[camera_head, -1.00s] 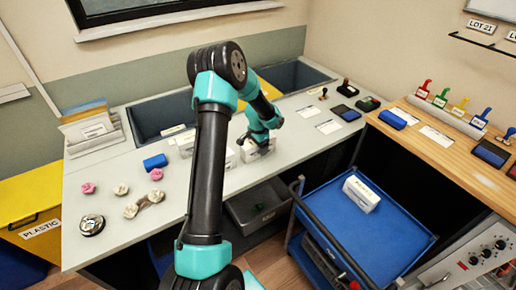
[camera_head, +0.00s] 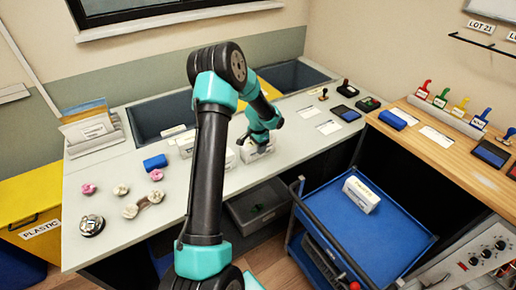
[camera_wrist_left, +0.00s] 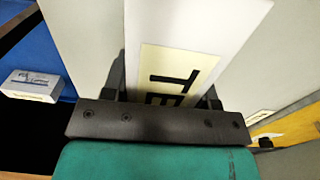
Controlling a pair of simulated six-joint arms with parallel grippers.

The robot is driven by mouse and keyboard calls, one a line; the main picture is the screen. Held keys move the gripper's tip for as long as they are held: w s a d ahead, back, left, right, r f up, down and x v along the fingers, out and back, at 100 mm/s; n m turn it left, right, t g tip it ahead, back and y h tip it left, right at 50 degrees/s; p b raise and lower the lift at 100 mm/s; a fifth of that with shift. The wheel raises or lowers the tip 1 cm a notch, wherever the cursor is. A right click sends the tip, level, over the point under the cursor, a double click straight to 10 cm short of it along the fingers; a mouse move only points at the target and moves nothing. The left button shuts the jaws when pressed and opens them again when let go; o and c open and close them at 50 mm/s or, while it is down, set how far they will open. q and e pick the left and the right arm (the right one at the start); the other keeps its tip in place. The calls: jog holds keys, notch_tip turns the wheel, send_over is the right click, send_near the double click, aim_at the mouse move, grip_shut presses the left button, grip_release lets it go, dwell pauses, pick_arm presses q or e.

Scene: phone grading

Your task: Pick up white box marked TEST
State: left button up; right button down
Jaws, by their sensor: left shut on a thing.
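The white box marked TEST (camera_head: 256,153) stands on the pale counter (camera_head: 120,228), near its front edge. My left gripper (camera_head: 262,138) reaches it from above and is shut on it. In the left wrist view the white box (camera_wrist_left: 228,22) lies between the two fingers of the gripper (camera_wrist_left: 160,100). Its cream label shows large black letters, partly hidden by the gripper; I can read a T and part of an E. I cannot tell if the box is clear of the counter. My right gripper is not in view.
Another white box (camera_head: 361,194) lies on the blue cart (camera_head: 400,240). White boxes (camera_head: 186,147) stand behind my arm. A blue block (camera_head: 155,162), crumpled pieces (camera_head: 121,190) and a round metal device (camera_head: 91,225) are on the left counter. Stamps (camera_head: 440,98) line the wooden bench.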

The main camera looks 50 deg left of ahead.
pick_arm(q)
jog(key=shift+r, duration=0.1)
jog(key=shift+r, duration=1.45)
jog(key=shift+s+d+r, duration=0.15)
jog(key=shift+r, duration=0.15)
jog(key=s+d+r, duration=0.1)
jog(key=s+d, duration=0.9)
jog(key=d, duration=0.1)
jog(key=shift+s+d+r, duration=0.15)
jog(key=shift+d, duration=0.25)
